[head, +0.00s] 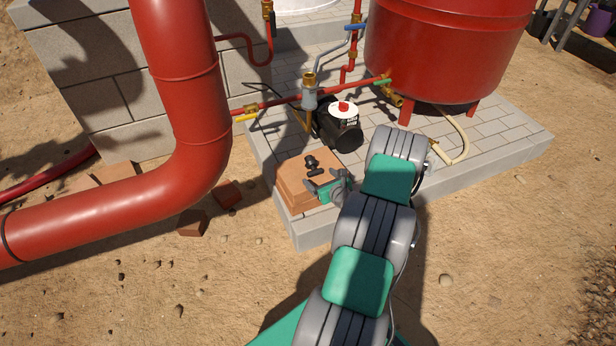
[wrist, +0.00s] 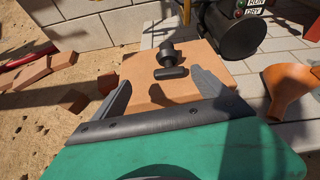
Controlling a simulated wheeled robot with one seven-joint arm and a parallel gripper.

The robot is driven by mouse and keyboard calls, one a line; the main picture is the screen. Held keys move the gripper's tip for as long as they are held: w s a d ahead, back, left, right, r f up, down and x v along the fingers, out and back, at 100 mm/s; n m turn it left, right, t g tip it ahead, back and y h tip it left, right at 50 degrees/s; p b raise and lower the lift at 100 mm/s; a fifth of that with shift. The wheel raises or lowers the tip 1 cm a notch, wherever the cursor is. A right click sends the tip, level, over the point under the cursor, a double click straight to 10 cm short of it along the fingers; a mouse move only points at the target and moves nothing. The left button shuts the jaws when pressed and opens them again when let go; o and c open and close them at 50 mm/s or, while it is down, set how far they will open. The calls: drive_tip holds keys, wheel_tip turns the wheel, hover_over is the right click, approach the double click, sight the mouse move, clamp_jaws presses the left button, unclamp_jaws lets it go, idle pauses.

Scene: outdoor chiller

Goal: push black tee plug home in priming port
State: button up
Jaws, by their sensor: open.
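The black tee plug (head: 312,162) lies on top of an orange-brown block (head: 292,188). In the wrist view the plug (wrist: 168,52) shows a round collared body with its crossbar toward me. My gripper (head: 325,175) is open and empty, pointing at the plug from the near side. In the wrist view its two fingers (wrist: 160,88) spread either side of the crossbar, a little short of it. The black pump (head: 338,130) stands behind the block. A brass-topped grey fitting (head: 309,82) rises beside the pump; I cannot tell whether it is the priming port.
Loose bricks (head: 190,222) lie on the sand to the left. A large red pipe (head: 185,80) and a red tank (head: 440,45) flank the paved plinth (head: 480,150).

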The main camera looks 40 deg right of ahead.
sight(316, 172)
drive_tip(key=shift+m+h, duration=0.4)
drive_tip(key=shift+m, duration=0.2)
drive_tip(key=w+d+f+b, duration=0.2)
drive_tip(key=w, duration=0.1)
drive_tip(key=w+d+f+b, duration=0.1)
drive_tip(key=w+f, duration=0.1)
drive_tip(key=shift+w+f, duration=0.1)
drive_tip(key=shift+w, duration=0.1)
drive_tip(key=shift+w+d, duration=0.1)
drive_tip(key=shift+w, duration=0.25)
drive_tip(key=shift+c, duration=0.5)
drive_tip(key=c, duration=1.4)
